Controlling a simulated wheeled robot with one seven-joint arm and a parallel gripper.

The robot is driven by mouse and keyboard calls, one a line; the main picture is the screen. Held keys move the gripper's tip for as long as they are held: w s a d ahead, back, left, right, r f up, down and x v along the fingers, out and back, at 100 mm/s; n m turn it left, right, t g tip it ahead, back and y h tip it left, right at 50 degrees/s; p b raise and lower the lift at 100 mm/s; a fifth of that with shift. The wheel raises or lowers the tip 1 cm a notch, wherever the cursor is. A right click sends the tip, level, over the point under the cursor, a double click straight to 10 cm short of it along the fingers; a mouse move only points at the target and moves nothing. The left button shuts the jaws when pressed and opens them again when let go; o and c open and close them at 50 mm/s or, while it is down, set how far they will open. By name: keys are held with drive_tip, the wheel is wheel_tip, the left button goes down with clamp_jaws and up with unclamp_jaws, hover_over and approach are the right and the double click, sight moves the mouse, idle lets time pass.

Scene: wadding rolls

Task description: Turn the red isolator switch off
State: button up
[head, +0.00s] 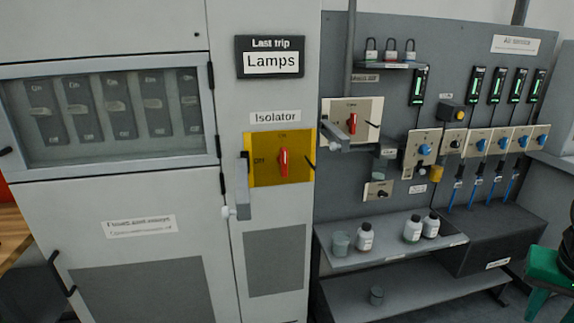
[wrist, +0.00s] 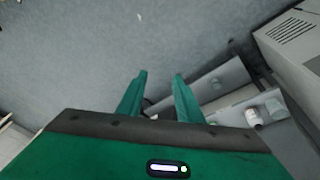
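The red isolator switch (head: 283,162) is a handle on a yellow plate (head: 262,178), under an "Isolator" label on the grey cabinet. The handle stands upright, towards the mark at the plate's top; "OFF" is marked at its left. A grey bar (head: 243,190) with a pale knob hangs at the plate's left edge. My green gripper (wrist: 160,80) shows two fingers apart with nothing between them, pointing down over the floor. In the head view the green part at the lower right edge looks like my gripper (head: 546,303), far right of the switch and lower.
A second red switch (head: 352,123) on a cream plate sits on the dark panel to the right. Blue-knobbed boxes (head: 424,150) and padlocks (head: 390,50) are there too. Shelves (head: 385,252) with white jars jut out below. The floor (wrist: 70,70) under my gripper is clear.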

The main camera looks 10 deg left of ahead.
drive_tip(key=w+a+r+n+t+h, duration=0.15)
drive_tip(key=w+a+t, duration=0.3)
drive_tip(key=w, duration=0.45)
drive_tip(key=w+a+r+n+t+h, duration=0.1)
drive_tip(key=w+a+r+t, duration=0.2)
drive_tip(key=w+a, duration=0.45)
drive_tip(key=n+t+y, duration=0.8)
drive_tip(key=y, duration=0.3)
approach(286, 161)
drive_tip(key=x, duration=0.9)
drive_tip(key=shift+r, duration=0.1)
clamp_jaws()
